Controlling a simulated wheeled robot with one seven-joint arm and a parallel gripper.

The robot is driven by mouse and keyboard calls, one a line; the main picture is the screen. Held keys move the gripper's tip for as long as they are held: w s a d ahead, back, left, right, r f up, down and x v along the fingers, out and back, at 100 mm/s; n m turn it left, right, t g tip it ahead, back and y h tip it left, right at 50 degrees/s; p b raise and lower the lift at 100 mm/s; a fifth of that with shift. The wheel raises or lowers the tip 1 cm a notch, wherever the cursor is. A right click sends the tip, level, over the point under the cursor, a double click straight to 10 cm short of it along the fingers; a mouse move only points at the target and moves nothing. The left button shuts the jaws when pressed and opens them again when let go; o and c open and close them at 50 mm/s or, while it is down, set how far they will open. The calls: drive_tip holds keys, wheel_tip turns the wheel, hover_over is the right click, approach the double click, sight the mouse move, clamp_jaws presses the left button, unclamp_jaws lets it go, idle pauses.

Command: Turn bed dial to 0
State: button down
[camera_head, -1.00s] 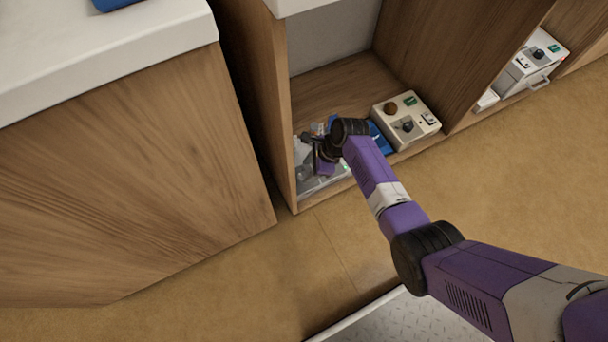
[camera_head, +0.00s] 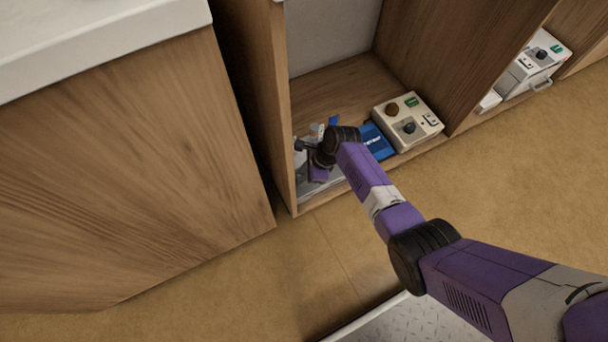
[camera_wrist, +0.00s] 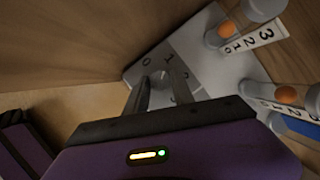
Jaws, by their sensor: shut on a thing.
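The bed dial (camera_wrist: 158,88) shows in the wrist view as a pale knob between my fingers, on a light grey panel (camera_wrist: 205,75). The panel bears the marks 0 and 1 above the dial and others partly hidden by my fingers. My gripper (camera_wrist: 158,82) is shut on the dial, one finger on each side. I cannot tell which mark the dial points to. In the head view my gripper (camera_head: 312,160) reaches into the left of the open wooden bay, and my wrist hides most of the panel (camera_head: 322,187).
Clear tubes with orange balls (camera_wrist: 286,94) and number scales stand close to the right of my gripper. A blue box (camera_head: 376,142) and a beige control box (camera_head: 407,121) sit right in the bay. Wooden side walls (camera_head: 283,110) bound it. The floor in front is clear.

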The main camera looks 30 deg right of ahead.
drive_tip(key=shift+w+n, duration=0.1)
drive_tip(key=shift+n, duration=0.3)
drive_tip(key=n+g, duration=0.1)
drive_tip(key=n, duration=0.1)
drive_tip(key=shift+w+d+n+y+b, duration=0.1)
drive_tip(key=shift+n+y+b, duration=0.2)
drive_tip(key=shift+b, duration=0.05)
drive_tip(key=n+g+b, duration=0.1)
drive_tip(key=n, duration=0.1)
drive_tip(key=shift+w+f+n, duration=0.1)
drive_tip(key=shift+n, duration=0.3)
drive_tip(key=n+g+b, duration=0.1)
drive_tip(key=n+b, duration=0.1)
drive_tip(key=n, duration=0.1)
drive_tip(key=shift+w+g, duration=0.1)
drive_tip(key=shift+g, duration=0.3)
drive_tip(key=shift+n+g+b, duration=0.4)
drive_tip(key=shift+n+b, duration=0.25)
drive_tip(key=shift+n, duration=0.65)
drive_tip(key=c, duration=1.1)
unclamp_jaws()
